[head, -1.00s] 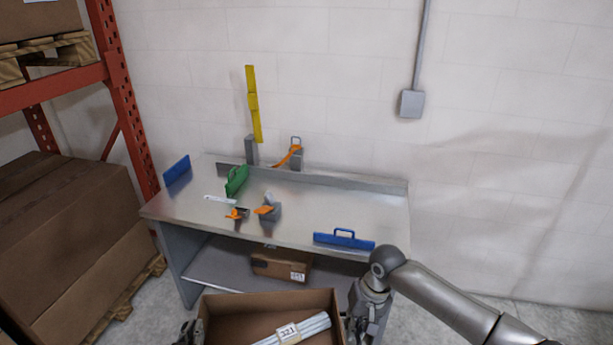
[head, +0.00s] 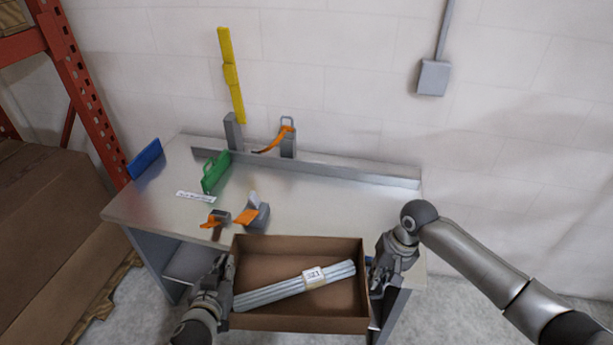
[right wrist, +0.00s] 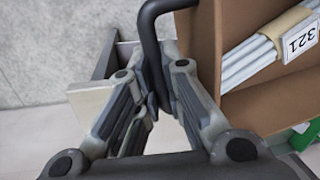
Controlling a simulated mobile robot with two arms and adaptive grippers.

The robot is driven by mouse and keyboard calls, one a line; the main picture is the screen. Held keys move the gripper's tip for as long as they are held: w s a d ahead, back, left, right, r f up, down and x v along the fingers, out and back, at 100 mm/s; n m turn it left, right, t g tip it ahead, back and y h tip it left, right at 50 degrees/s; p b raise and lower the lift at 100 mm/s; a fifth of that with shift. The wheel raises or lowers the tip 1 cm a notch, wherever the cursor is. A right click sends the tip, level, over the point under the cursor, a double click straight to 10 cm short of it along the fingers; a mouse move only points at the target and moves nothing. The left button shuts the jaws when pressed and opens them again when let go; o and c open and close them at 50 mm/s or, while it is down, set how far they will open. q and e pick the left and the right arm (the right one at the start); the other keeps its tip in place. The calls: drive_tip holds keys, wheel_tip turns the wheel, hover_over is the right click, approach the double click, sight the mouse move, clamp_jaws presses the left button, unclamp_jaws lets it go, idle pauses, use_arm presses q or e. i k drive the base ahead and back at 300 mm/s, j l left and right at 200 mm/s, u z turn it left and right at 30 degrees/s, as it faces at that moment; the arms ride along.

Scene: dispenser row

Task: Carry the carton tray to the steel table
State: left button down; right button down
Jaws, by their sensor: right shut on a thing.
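The brown open carton tray (head: 300,324) is at the lower middle of the head view, held up roughly level in front of the steel table (head: 335,205), overlapping its front edge. A bundle of grey tubes (head: 295,286) with a white label lies in it. My right gripper (head: 374,278) is at the tray's right side; in the right wrist view it (right wrist: 165,95) is shut on the tray's dark handle (right wrist: 151,35). My left gripper (head: 228,275) is against the tray's left side; its fingers are too hidden to tell their state.
The tabletop's middle and right are bare. On its left are a blue panel (head: 145,158), a green panel (head: 216,171), a white label strip (head: 196,196) and orange-handled grey dispensers (head: 258,215). A yellow strip (head: 232,75) stands behind. Boxes (head: 55,240) are at left.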

sight(326, 201)
drive_tip(key=i+z, duration=0.15)
drive_tip(key=i, duration=0.3)
drive_tip(key=i+j+z, duration=0.1)
drive_tip(key=i, duration=0.4)
drive_tip(key=i+j+z, duration=0.15)
drive_tip(key=i, duration=0.3)
